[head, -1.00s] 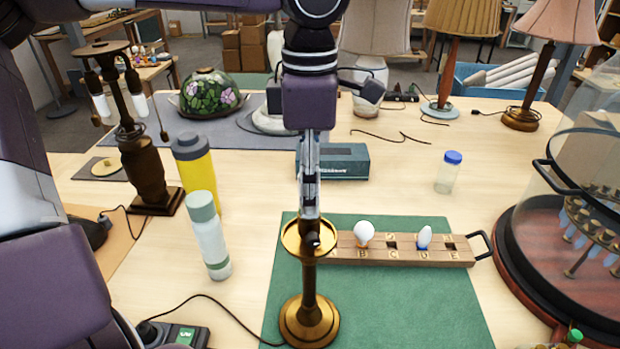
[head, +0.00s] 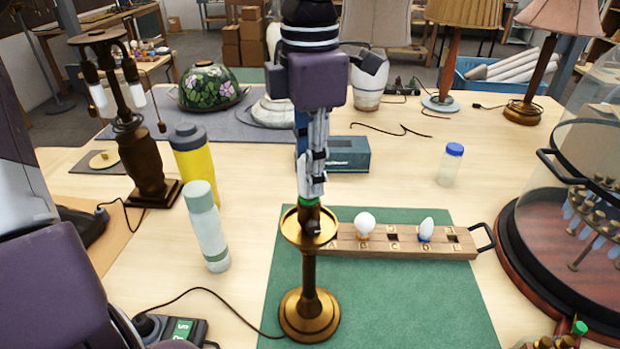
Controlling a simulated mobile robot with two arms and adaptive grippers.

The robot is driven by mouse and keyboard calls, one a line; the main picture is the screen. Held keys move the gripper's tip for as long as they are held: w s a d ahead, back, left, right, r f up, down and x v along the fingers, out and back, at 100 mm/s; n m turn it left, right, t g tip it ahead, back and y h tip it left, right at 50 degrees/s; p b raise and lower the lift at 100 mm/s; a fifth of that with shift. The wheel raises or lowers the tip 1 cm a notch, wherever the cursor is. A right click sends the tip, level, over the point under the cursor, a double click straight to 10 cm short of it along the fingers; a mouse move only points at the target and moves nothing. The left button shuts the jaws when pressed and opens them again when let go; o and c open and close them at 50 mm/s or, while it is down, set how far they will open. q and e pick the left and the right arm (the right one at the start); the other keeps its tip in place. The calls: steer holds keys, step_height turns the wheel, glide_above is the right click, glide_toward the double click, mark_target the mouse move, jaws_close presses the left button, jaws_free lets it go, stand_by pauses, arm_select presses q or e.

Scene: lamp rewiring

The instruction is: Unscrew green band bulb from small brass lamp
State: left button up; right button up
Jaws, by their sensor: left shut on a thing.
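The small brass lamp (head: 309,268) stands upright on the green mat (head: 430,310), with a round dish at its top. A dark socket (head: 313,226) shows at the dish. My left gripper (head: 312,188) points straight down over the lamp and is shut on the green band bulb (head: 303,172). The white glass shows partly between and beside the fingers. The green band shows just below the fingertips, close above the socket. I cannot tell whether the bulb's base still touches the socket. My right gripper is not in view.
A wooden bulb rack (head: 400,247) with two white bulbs and some empty holes lies right of the lamp. A pale bottle (head: 207,228) and a yellow bottle (head: 193,160) stand left. A glass dome (head: 590,190) stands at the right. A small blue-capped jar (head: 450,165) stands behind.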

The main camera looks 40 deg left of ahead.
arm_select(q)
steer(key=n, duration=0.3)
steer(key=shift+f+b, duration=0.1)
steer(key=shift+b, duration=0.3)
steer(key=shift+n, duration=0.4)
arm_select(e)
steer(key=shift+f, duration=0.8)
arm_select(q)
steer(key=shift+n+b, duration=0.35)
steer(key=shift+n, duration=0.15)
steer(key=n, duration=0.5)
steer(key=shift+a, duration=0.1)
steer(key=shift+n+b, duration=0.3)
steer(key=shift+n, duration=0.7)
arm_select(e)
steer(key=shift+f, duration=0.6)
arm_select(q)
steer(key=n, duration=0.8)
steer(key=shift+r+b, duration=0.2)
steer(key=shift+b, duration=0.1)
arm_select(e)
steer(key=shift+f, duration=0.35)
